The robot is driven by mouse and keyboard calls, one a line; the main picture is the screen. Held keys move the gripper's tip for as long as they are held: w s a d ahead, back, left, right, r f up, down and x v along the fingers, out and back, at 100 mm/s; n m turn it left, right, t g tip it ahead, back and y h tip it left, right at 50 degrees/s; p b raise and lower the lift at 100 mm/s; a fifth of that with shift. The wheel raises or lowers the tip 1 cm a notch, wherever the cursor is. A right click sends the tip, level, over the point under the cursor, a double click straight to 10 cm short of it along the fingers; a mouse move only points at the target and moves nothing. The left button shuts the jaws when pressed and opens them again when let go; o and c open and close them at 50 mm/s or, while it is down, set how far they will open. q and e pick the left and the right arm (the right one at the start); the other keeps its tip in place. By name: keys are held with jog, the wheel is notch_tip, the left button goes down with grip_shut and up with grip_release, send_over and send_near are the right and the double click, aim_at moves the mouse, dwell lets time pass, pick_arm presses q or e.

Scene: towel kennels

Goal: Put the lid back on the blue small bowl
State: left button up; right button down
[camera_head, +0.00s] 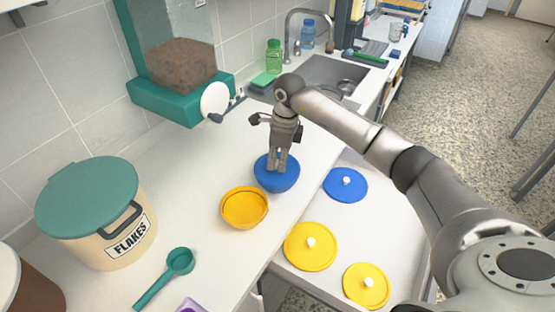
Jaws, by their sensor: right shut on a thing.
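The blue small bowl (276,184) stands on the white counter, just behind and to the right of a yellow bowl. My right gripper (277,168) points straight down over it with its fingers together, shut on what looks like a blue lid at the bowl's top. The fingers hide the lid's knob, and I cannot tell whether the lid is fully seated on the rim. Another blue lid (357,188) with a white knob lies flat in the open white drawer. My left gripper is not in view.
Two yellow lids (302,258) (359,297) lie in the drawer (385,222). A flakes tub (85,200), a teal scoop (180,261) and a teal food dispenser (180,102) flank the bowls. A sink is behind.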

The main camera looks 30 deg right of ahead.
jog(key=c, duration=0.8)
grip_release()
jog(key=shift+r, duration=0.1)
jog(key=shift+r+p, duration=2)
jog(key=shift+r, duration=1.4)
grip_shut()
